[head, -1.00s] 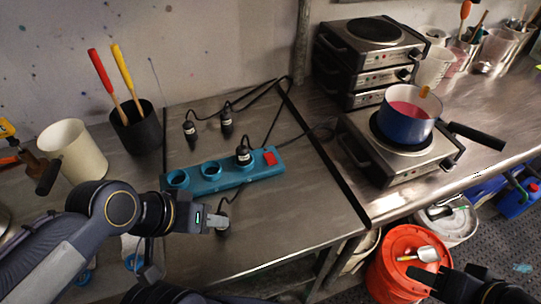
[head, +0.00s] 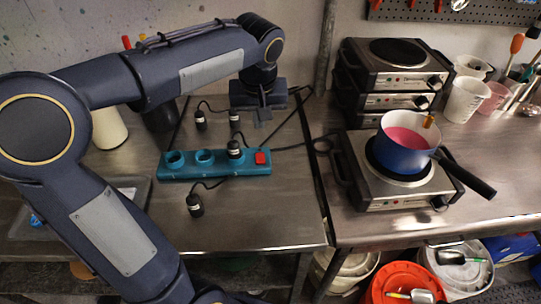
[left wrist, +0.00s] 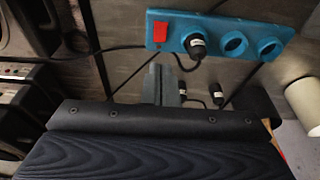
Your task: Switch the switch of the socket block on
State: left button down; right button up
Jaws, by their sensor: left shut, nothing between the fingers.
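The teal socket block (head: 222,170) lies on the metal table. It has a row of round sockets, and a black plug (head: 234,149) sits in the one nearest the switch. The red switch (head: 261,158) is at its right end; I cannot tell its position. In the left wrist view, the block (left wrist: 215,35) and switch (left wrist: 160,33) are near the top. My left gripper (head: 262,118) is shut and empty, behind the block on the switch side, apart from it. Its fingertips (left wrist: 160,72) point toward the switch in the left wrist view. My right gripper is out of view.
Loose black plugs (head: 201,121) (head: 195,204) with cords lie around the block. A hot plate (head: 395,190) with a blue pot (head: 402,150) stands to the right, near stacked hot plates (head: 392,75). Bare table (head: 260,220) lies in front of the block.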

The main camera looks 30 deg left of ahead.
pick_arm(q)
jog(key=shift+a, duration=0.1)
send_near(260, 161)
jog(key=x, duration=0.5)
jog(key=shift+w+a, duration=0.15)
jog(key=shift+w, duration=0.2)
jog(key=shift+s+f, duration=0.1)
jog(key=shift+f, duration=0.7)
jog(key=shift+s+f+b, duration=0.1)
jog(key=shift+f+b, duration=0.35)
jog(key=shift+b, duration=0.3)
jog(key=shift+r, duration=0.15)
